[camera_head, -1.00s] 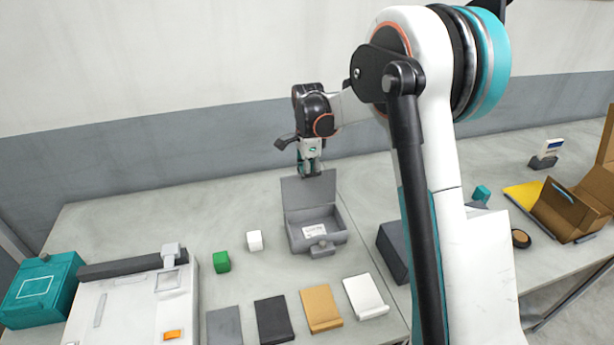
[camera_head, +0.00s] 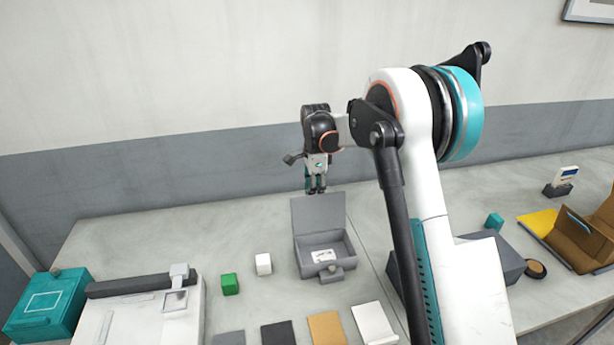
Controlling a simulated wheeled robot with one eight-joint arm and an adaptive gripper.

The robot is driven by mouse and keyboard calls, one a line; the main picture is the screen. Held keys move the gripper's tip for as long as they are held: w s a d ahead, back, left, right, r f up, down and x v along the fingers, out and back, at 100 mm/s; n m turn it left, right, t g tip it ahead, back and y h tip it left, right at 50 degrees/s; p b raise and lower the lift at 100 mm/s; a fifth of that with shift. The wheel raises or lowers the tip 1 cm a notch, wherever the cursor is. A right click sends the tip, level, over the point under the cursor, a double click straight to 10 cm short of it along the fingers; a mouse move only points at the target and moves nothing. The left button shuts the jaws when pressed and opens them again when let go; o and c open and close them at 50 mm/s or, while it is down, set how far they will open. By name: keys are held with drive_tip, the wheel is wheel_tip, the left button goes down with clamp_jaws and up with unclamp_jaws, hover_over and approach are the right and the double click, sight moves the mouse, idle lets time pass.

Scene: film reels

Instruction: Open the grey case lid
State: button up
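The grey case (camera_head: 324,270) stands open on the table, with a white label inside. Its lid (camera_head: 318,213) is raised and stands up at the back edge of the case. A small grey latch piece shows at the front of the case. My gripper (camera_head: 316,190) points down just behind the top edge of the raised lid. Its fingertips overlap that edge in the picture, so I cannot tell whether they touch it. The fingers look close together, and nothing is visible between them.
A green cube (camera_head: 230,284) and a white cube (camera_head: 263,264) stand left of the case. Several flat pieces lie in front. A white machine (camera_head: 140,312) and teal box (camera_head: 45,305) are at left. A dark grey box (camera_head: 490,262) stands right, partly behind my arm.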

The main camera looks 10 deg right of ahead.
drive_tip(key=w+f+p, duration=0.1)
drive_tip(key=w, duration=0.9)
drive_tip(key=shift+w+f, duration=0.15)
drive_tip(key=shift+w, duration=0.05)
idle(0.6)
idle(0.4)
wheel_tip(320, 180, up, 12)
idle(0.4)
